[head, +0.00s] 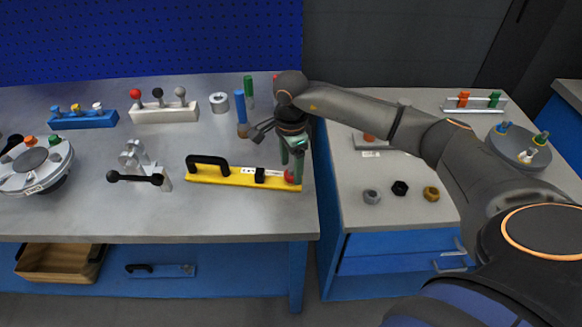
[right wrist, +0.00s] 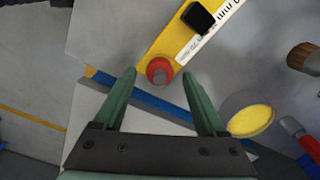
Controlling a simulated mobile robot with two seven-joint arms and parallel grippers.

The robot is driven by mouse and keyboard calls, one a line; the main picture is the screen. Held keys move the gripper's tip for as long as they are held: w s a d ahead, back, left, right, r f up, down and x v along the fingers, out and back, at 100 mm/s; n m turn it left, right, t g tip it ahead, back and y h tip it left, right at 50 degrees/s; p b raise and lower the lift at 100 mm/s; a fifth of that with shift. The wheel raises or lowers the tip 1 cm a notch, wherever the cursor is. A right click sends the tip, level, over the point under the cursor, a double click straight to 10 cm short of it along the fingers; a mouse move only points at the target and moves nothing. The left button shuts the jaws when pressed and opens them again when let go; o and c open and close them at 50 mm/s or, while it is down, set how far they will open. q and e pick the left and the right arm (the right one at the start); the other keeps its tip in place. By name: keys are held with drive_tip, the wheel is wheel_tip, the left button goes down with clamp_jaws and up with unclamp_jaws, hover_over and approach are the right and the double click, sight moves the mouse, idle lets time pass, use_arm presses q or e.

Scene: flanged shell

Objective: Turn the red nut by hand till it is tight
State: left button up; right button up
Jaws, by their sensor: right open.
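The red nut (head: 289,177) is at the right end of a yellow bar (head: 228,177) lying near the front right edge of the left workbench. In the right wrist view the red nut (right wrist: 158,67) has a grey round stud end in its middle. My right gripper (head: 291,170) points down over that end of the bar, its green fingers open. In the right wrist view the nut appears between the right gripper's fingertips (right wrist: 159,74), with gaps on both sides. I see no contact; how far the tips reach down beside it is unclear. My left gripper is out of view.
The bar has a black handle (head: 208,161). Blue and green upright handles (head: 248,86) stand behind my right gripper. A round flanged part (head: 32,165) and a clamp with a black lever (head: 136,177) are left. A second bench with loose nuts (head: 400,188) is right, across a narrow gap.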

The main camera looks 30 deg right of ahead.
drive_tip(key=shift+f, duration=0.75)
clamp_jaws()
